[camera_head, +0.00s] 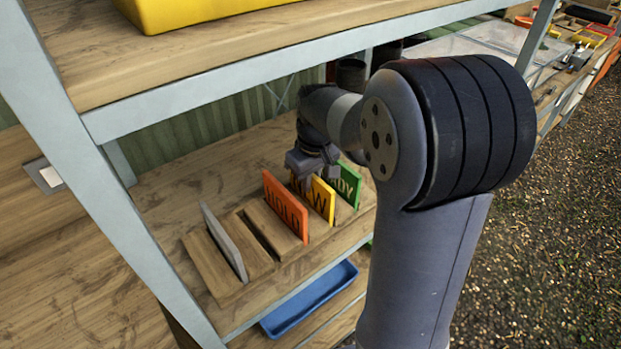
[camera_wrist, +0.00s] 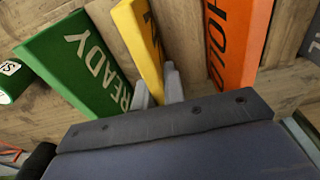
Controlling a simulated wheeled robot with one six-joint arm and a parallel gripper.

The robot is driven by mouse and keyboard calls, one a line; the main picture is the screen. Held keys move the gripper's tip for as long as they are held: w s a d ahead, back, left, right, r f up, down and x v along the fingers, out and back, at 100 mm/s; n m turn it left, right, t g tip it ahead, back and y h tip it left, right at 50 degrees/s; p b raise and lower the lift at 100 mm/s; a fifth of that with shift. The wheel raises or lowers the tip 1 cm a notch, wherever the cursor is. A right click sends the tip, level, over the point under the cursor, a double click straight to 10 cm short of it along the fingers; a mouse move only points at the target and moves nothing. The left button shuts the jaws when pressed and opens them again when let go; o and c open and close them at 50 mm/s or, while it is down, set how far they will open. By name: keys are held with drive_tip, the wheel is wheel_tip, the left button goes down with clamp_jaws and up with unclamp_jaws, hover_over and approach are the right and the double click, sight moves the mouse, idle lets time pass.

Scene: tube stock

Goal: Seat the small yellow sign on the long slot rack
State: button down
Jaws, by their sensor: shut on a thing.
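The small yellow sign (camera_head: 321,200) stands upright in the long slot rack (camera_head: 262,262), between the orange HOLD sign (camera_head: 286,207) and the green READY sign (camera_head: 347,185). My gripper (camera_head: 312,176) is at its upper edge. In the wrist view, the gripper fingers (camera_wrist: 160,88) are shut on the yellow sign (camera_wrist: 140,40), with the green sign (camera_wrist: 75,62) to the left and the orange sign (camera_wrist: 236,45) to the right. The sign's lower edge and its slot are hidden, so I cannot tell how deep it sits.
A grey plate (camera_head: 225,243) stands in the rack's left part, with an empty slot between it and the orange sign. A blue tray (camera_head: 310,298) is on the shelf below. A yellow bin (camera_head: 190,10) is on the shelf above, and shelf posts frame the rack.

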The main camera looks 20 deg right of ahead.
drive_tip(key=c, duration=1.4)
unclamp_jaws()
drive_tip(key=r, duration=0.7)
drive_tip(key=s+r, duration=0.1)
drive_tip(key=r, duration=0.2)
drive_tip(key=shift+s+d+r, duration=0.1)
drive_tip(key=shift+d+r, duration=0.15)
drive_tip(key=shift+r, duration=0.1)
drive_tip(key=f, duration=0.7)
drive_tip(key=w+f, duration=0.1)
drive_tip(key=f, duration=0.2)
drive_tip(key=shift+w+a+f, duration=0.1)
drive_tip(key=shift+a+f, duration=0.15)
drive_tip(key=shift+f, duration=0.1)
drive_tip(key=shift+r, duration=0.3)
